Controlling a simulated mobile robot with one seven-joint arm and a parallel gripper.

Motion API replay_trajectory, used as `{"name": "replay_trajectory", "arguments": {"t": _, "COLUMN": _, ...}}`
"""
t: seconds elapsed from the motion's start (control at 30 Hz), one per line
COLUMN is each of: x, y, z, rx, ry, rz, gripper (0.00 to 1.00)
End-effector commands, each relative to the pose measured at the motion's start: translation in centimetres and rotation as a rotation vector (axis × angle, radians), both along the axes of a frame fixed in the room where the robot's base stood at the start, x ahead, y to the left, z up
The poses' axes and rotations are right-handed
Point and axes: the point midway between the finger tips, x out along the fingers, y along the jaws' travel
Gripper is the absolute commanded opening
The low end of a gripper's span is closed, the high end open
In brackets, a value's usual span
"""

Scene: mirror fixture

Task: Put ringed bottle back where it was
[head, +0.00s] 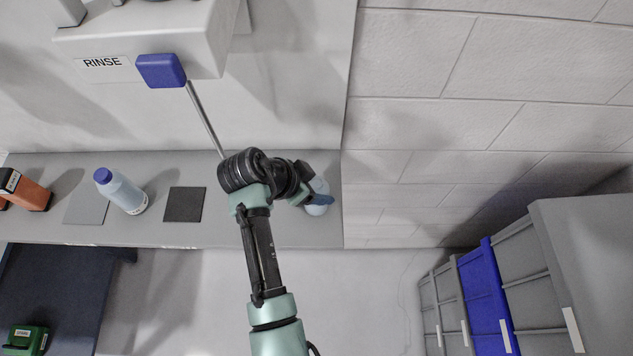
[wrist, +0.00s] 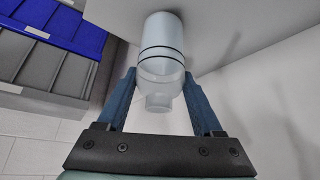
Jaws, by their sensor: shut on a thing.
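The ringed bottle (wrist: 162,38) is pale and translucent, with dark rings around its body. My gripper (wrist: 160,80) is shut on it, one blue finger on each side, and its narrow neck points towards my wrist. In the head view, the bottle (head: 317,210) shows at the right end of the grey shelf, partly hidden by my gripper (head: 314,198). I cannot tell whether its base touches the shelf. A dark square pad (head: 184,204) and a lighter grey square pad (head: 86,207) lie on the shelf to the left, both with nothing standing on them.
A blue-capped bottle (head: 122,192) stands between the pads. An orange container (head: 28,190) is at the far left. A RINSE fixture (head: 140,42) with a blue block and thin rod overhangs the shelf (head: 225,232). Grey and blue bins (head: 483,285) are at right.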

Motion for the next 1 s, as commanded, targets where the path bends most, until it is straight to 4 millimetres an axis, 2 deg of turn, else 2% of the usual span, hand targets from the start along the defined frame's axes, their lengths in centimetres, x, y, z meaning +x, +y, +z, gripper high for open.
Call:
{"name": "replay_trajectory", "arguments": {"t": 0.2, "x": 0.0, "y": 0.0, "z": -0.1, "rx": 0.0, "ry": -0.002, "rz": 0.0, "gripper": 0.0}}
{"name": "replay_trajectory", "arguments": {"t": 0.23, "x": 0.0, "y": 0.0, "z": -0.1, "rx": 0.0, "ry": 0.0, "rz": 0.0, "gripper": 0.71}}
{"name": "replay_trajectory", "arguments": {"t": 0.37, "x": 0.0, "y": 0.0, "z": -0.1, "rx": 0.0, "ry": 0.0, "rz": 0.0, "gripper": 0.95}}
{"name": "replay_trajectory", "arguments": {"t": 0.4, "x": 0.0, "y": 0.0, "z": -0.1, "rx": 0.0, "ry": 0.0, "rz": 0.0, "gripper": 0.98}}
{"name": "replay_trajectory", "arguments": {"t": 0.77, "x": 0.0, "y": 0.2, "z": 0.3, "rx": 0.0, "ry": -0.002, "rz": 0.001, "gripper": 0.98}}
{"name": "replay_trajectory", "arguments": {"t": 1.0, "x": -1.0, "y": 1.9, "z": 3.3, "rx": 0.001, "ry": -0.007, "rz": 0.003, "gripper": 0.98}}
